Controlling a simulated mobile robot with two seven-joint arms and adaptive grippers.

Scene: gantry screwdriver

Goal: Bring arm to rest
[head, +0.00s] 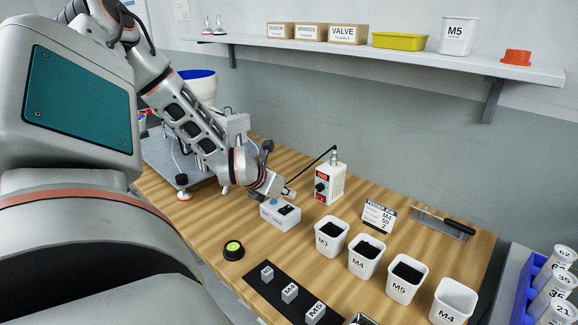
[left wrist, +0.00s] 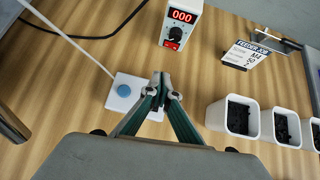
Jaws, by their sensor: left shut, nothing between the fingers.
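My left gripper (head: 288,194) is in the head view, at the end of the arm coming down from the upper left. It is above the wooden table, just over a small white box with a blue button (head: 278,217). In the left wrist view the two fingers (left wrist: 161,82) meet at the tips with nothing between them. The white button box (left wrist: 118,103) lies beyond and below the fingertips, partly hidden by them. I cannot tell whether the fingers touch it. My right gripper is not in view.
A controller with a red display (head: 330,184) stands right of the gripper. Several labelled white bins (head: 331,247) line the table's right part. A black mat (head: 272,290) with labelled blocks lies in front. A machine (head: 180,165) stands behind the arm; a shelf (head: 380,58) hangs above.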

